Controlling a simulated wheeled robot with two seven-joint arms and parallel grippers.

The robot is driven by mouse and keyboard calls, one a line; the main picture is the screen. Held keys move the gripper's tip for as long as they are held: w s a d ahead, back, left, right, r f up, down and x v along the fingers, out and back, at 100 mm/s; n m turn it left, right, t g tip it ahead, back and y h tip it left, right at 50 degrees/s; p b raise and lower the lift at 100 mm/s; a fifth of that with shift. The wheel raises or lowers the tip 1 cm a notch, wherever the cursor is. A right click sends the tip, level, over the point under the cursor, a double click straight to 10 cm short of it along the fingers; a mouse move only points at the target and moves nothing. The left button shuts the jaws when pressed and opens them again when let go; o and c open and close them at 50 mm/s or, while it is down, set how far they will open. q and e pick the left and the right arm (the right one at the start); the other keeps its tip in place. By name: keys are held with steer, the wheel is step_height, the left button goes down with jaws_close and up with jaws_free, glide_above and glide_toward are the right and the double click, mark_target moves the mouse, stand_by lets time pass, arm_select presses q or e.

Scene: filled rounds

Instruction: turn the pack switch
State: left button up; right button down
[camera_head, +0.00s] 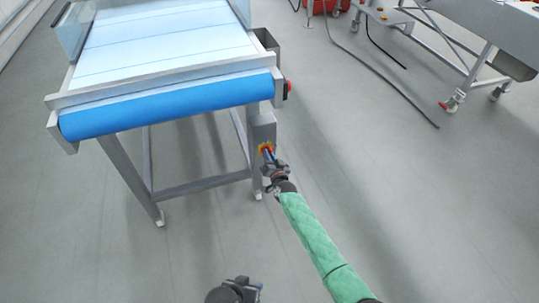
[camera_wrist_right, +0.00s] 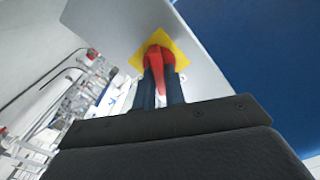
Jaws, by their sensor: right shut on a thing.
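The pack switch (camera_head: 266,148) is a red rotary handle on a yellow plate, fixed to a grey box (camera_head: 263,129) on the conveyor's right leg. In the right wrist view the red handle (camera_wrist_right: 156,60) stands out from the yellow plate (camera_wrist_right: 182,56). My right gripper (camera_head: 269,157) is at the switch, and its two dark fingers are shut on the red handle, one on each side. The fingers hide part of the handle. My left gripper (camera_head: 243,288) is low in the head view, away from the switch; its fingers are too small to read.
The conveyor (camera_head: 165,40) with a blue front roller (camera_head: 165,105) stands just above the switch. A red button (camera_head: 289,86) sits on its right side. A wheeled metal frame (camera_head: 470,60) and a dark cable (camera_head: 385,80) lie at the upper right. The floor between is clear.

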stand_by(0.4)
steer(key=c, duration=1.5)
jaws_free()
steer(key=shift+o, duration=0.2)
steer(key=v, duration=0.8)
steer(key=shift+f, duration=0.1)
